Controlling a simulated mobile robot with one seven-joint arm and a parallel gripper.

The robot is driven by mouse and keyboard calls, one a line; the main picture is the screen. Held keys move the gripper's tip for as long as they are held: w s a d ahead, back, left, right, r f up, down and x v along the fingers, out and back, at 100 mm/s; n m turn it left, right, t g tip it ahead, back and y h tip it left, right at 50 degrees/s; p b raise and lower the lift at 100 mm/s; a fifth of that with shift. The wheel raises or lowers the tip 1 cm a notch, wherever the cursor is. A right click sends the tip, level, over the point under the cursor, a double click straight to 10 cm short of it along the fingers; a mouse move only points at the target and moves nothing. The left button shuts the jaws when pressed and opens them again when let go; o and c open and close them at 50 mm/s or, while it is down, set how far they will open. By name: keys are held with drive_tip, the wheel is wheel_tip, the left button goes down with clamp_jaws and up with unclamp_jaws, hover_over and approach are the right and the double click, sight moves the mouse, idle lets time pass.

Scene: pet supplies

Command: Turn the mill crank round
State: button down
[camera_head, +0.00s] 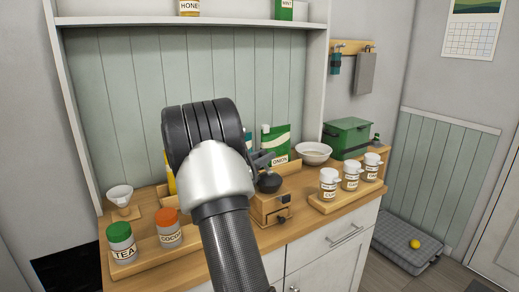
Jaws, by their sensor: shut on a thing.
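The mill (268,208) is a small wooden box with a drawer and a dark rounded top. It stands on the wooden counter just right of my arm. My gripper (265,160) shows only in part, right above the mill's dark top, beside my white and black arm link. It is shut on the mill crank. The crank itself and the fingertips are mostly hidden, so the crank's angle cannot be told.
Jars labelled TEA (122,250) and COCOA (169,236) stand left on a wooden tray. Several white-lidded jars (350,178) stand on a board at right. A white bowl (314,153), green box (346,138) and green ONION pouch (276,145) are behind.

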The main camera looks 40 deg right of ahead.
drive_tip(key=shift+s+d+r+m+g+p, duration=0.15)
drive_tip(key=shift+d+m+g+p, duration=0.15)
drive_tip(key=shift+m+g+p, duration=0.55)
drive_tip(key=shift+s+d+r+m+g+p, duration=0.15)
drive_tip(key=shift+d+m+g+p, duration=0.25)
drive_tip(key=shift+g, duration=0.75)
drive_tip(key=c, duration=1.6)
unclamp_jaws()
drive_tip(key=shift+f, duration=0.1)
drive_tip(key=shift+o, duration=0.4)
drive_tip(key=shift+f, duration=0.1)
wheel_tip(320, 180, up, 10)
drive_tip(key=p, duration=0.1)
